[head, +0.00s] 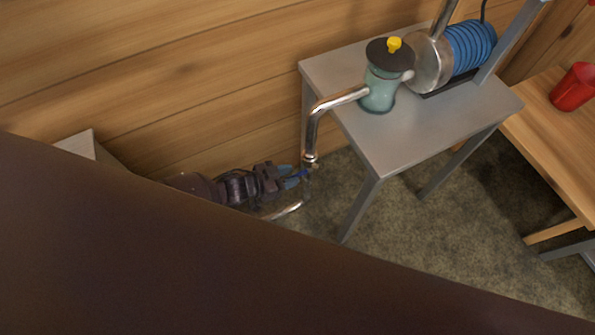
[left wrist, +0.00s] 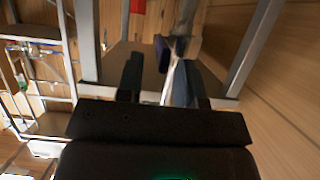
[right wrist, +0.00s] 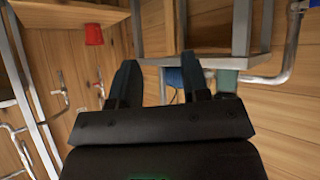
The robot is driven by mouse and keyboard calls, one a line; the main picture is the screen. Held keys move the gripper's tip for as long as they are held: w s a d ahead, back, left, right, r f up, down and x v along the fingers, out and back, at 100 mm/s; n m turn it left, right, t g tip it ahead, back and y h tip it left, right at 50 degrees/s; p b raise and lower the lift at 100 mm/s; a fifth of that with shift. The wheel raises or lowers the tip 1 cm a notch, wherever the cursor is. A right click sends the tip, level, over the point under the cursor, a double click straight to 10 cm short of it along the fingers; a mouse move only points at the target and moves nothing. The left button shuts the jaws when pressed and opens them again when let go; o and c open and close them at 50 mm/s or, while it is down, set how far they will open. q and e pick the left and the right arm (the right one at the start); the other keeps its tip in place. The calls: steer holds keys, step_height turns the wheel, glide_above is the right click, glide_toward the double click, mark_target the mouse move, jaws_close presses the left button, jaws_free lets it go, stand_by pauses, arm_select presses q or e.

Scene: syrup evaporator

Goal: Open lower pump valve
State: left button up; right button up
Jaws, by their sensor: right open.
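The lower pump valve shows small at the bottom of the bent steel pipe (head: 312,133), beside a blue piece (head: 303,173) that looks like its handle. My left gripper (head: 292,178) is at this valve, its fingertips close to the blue piece. In the left wrist view my left gripper (left wrist: 157,78) has its fingers apart, with a shiny pipe between them and a dark blue piece (left wrist: 162,52) just past the tips. I cannot tell whether they touch. My right gripper (right wrist: 160,80) is open and empty in the right wrist view. It is not seen in the head view.
A grey metal table (head: 400,130) carries a glass pump strainer (head: 380,92) with a yellow-knobbed lid and a blue motor (head: 470,48). A red cup (head: 573,87) stands on a wooden bench at right. The plank wall is behind. A dark arm part of mine covers the lower left.

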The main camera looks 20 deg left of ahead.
mark_target(303, 173)
arm_select(q)
steer(key=shift+b+x, duration=0.4)
steer(key=shift+x, duration=0.95)
steer(key=shift+r, duration=0.1)
jaws_close()
